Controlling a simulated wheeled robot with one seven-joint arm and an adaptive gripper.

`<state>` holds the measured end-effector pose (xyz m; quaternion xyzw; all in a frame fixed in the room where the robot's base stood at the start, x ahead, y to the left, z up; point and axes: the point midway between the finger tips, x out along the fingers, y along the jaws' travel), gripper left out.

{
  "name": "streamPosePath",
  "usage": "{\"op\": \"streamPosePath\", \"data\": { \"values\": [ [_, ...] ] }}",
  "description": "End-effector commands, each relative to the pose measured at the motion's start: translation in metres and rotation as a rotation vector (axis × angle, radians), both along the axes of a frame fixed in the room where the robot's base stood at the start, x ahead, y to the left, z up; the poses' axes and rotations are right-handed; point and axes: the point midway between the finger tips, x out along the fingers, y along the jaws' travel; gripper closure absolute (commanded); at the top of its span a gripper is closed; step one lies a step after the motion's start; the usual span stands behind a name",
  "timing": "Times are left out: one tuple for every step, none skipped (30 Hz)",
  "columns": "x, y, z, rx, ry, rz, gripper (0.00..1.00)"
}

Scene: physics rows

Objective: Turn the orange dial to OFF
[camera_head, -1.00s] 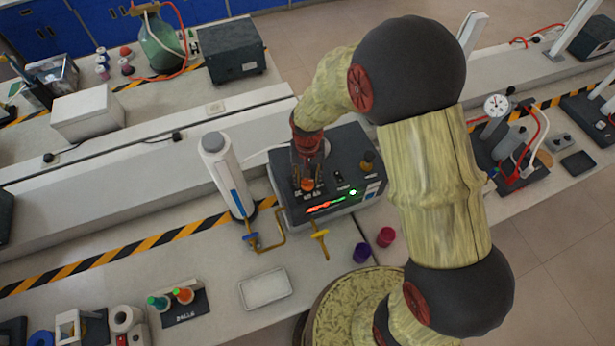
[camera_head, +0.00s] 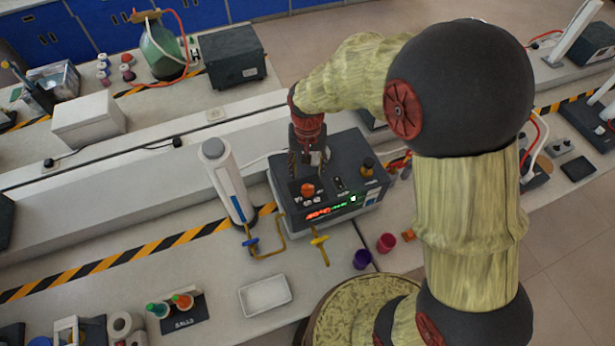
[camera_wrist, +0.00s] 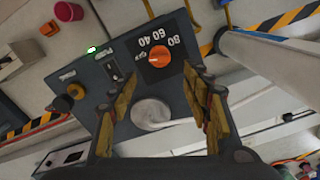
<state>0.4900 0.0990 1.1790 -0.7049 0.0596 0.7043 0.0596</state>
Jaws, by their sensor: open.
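The orange dial (camera_head: 307,189) is on top of a dark grey control box (camera_head: 345,163) on the bench. In the wrist view the orange dial (camera_wrist: 160,56) shows beside white markings including 40, 60 and 80, with an OFF label near its left side. A pale mark shows on the dial, but its exact setting is hard to read. My gripper (camera_wrist: 160,100) is open and empty, its fingers spread apart, with the dial beyond their tips. In the head view my gripper (camera_head: 307,160) hangs over the back of the box, behind the dial and apart from it.
Yellow taps (camera_head: 319,241), a purple cup (camera_head: 362,259) and a pink cup (camera_head: 386,242) are in front. A white tray (camera_head: 265,295) lies front left.

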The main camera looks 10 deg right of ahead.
Motion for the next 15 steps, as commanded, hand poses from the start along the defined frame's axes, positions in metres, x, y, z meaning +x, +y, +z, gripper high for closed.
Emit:
{"op": "streamPosePath", "data": {
  "values": [
    [0.001,0.0,0.009,0.0,-0.003,0.0,0.51],
    [0.0,0.0,0.013,0.001,-0.001,0.0,0.51],
    [0.0,0.0,0.018,0.0,-0.001,0.0,0.51],
    [0.001,0.0,0.021,0.001,-0.002,0.0,0.51],
    [0.001,0.0,0.024,0.001,-0.002,0.0,0.51],
    [0.0,0.0,0.027,0.0,-0.001,0.0,0.51],
    [0.0,0.0,0.029,0.0,0.0,0.0,0.51],
    [0.0,0.0,0.03,0.0,0.0,0.0,0.51],
    [0.0,0.0,0.031,0.0,0.0,0.0,0.51],
    [0.0,0.0,0.032,0.0,0.0,0.0,0.51],
    [0.0,0.0,0.032,0.0,0.001,0.0,0.51],
    [0.0,0.0,0.032,0.0,0.001,0.0,0.51],
    [0.0,0.0,0.032,0.0,0.001,0.0,0.51],
    [0.0,0.0,0.032,0.0,0.001,0.0,0.51],
    [0.0,0.0,0.032,0.0,0.001,0.0,0.51]
  ]
}}
